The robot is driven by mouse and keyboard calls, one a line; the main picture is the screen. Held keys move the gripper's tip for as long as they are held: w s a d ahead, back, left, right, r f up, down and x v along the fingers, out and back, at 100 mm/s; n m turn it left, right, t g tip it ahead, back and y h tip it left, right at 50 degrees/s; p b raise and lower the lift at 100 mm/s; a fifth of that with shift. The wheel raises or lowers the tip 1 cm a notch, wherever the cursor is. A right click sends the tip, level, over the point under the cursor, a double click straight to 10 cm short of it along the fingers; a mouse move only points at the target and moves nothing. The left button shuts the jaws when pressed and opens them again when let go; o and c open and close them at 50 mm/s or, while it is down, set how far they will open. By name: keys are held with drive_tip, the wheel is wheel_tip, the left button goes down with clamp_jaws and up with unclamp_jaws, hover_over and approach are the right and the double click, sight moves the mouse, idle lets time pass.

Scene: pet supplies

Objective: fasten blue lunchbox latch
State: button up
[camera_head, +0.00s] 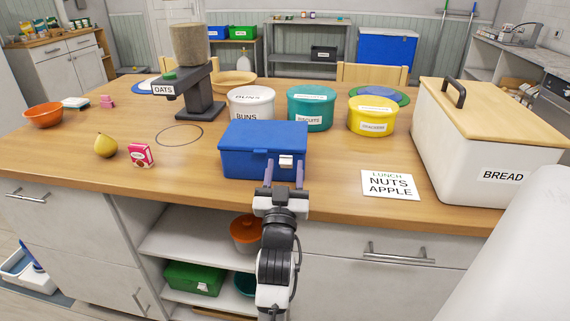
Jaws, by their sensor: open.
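The blue lunchbox (245,151) stands on the wooden counter near its front edge, with its lid down. Its pale latch (286,162) is on the front face, toward the right. It is too small to tell whether the latch is fastened. My gripper (284,172) is open, its two fingers pointing at the lunchbox front around the latch area. I cannot tell whether the fingers touch the latch.
A white card (390,186) reading "LUNCH NUTS APPLE" lies to the right, before the BREAD bin (484,150). BUNS (251,105), teal (310,110) and yellow (371,117) tubs stand behind. A pear (105,146) and a pink box (141,155) are left.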

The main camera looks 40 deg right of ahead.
drive_tip(key=c, duration=1)
drive_tip(key=shift+r+p, duration=0.45)
drive_tip(key=shift+p, duration=0.45)
drive_tip(key=g+y+p, duration=0.1)
drive_tip(key=p, duration=0.1)
drive_tip(key=shift+w+d+r+p, duration=0.1)
drive_tip(key=shift+r+p, duration=0.25)
drive_tip(key=shift+p, duration=0.05)
drive_tip(key=p, duration=0.3)
drive_tip(key=g+y+p, duration=0.1)
drive_tip(key=p, duration=0.2)
drive_tip(key=shift+w+d+r+g+y, duration=0.25)
drive_tip(key=shift+r+g+y, duration=0.05)
drive_tip(key=shift+r, duration=0.1)
drive_tip(key=shift+w+d+f+g+y+p, duration=0.15)
drive_tip(key=shift+g+y+p, duration=0.15)
drive_tip(key=shift+p, duration=0.55)
drive_tip(key=shift+f, duration=0.1)
drive_tip(key=o, duration=1)
